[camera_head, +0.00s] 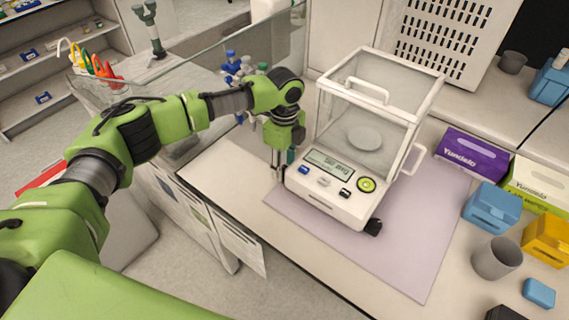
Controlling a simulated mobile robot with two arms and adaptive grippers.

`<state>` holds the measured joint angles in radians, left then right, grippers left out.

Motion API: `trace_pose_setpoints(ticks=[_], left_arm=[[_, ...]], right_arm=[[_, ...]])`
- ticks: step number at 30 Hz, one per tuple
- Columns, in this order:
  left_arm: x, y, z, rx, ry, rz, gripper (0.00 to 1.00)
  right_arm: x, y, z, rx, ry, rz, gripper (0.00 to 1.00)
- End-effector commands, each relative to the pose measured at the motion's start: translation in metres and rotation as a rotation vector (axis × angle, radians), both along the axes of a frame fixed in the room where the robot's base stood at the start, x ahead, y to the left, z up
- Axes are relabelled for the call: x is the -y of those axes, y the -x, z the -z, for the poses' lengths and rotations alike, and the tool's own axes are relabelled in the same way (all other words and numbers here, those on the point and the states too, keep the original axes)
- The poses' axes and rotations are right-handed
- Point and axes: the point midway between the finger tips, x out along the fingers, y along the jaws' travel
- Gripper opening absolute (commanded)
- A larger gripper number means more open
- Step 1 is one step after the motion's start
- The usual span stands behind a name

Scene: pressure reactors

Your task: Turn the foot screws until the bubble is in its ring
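A white analytical balance (330,200) with a clear glass draft shield stands on a pale mat (420,255). A round yellow-green level window (367,185) with a dark centre is at the right of its front panel; the bubble's exact place is too small to tell. One black foot screw (374,227) shows under the front right corner. The front left foot is not clearly visible. My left gripper (278,174) points down beside the balance's front left corner; its fingers are too small to tell whether they are open or touching anything. My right gripper is out of view.
A purple box (472,153), blue bins (492,207), a yellow bin (548,238) and a grey cup (496,258) stand to the right. Blue-capped bottles (238,68) stand behind my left arm. The mat is clear right of the balance.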

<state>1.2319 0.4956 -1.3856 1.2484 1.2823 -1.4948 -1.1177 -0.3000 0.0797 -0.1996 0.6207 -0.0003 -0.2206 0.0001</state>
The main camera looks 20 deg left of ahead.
Motion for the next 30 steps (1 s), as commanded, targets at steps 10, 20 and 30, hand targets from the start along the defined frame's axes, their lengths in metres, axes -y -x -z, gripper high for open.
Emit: trace_pose_setpoints(ticks=[10,20,30], left_arm=[[0.0,0.0,-0.001,-0.001,0.0,0.002,0.0],[0.0,0.0,-0.002,-0.003,0.001,0.2,0.0],[0.0,0.0,0.0,-0.001,0.0,0.26,0.0]], right_arm=[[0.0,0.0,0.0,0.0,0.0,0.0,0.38],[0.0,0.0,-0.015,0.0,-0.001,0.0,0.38],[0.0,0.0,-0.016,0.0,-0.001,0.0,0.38]])
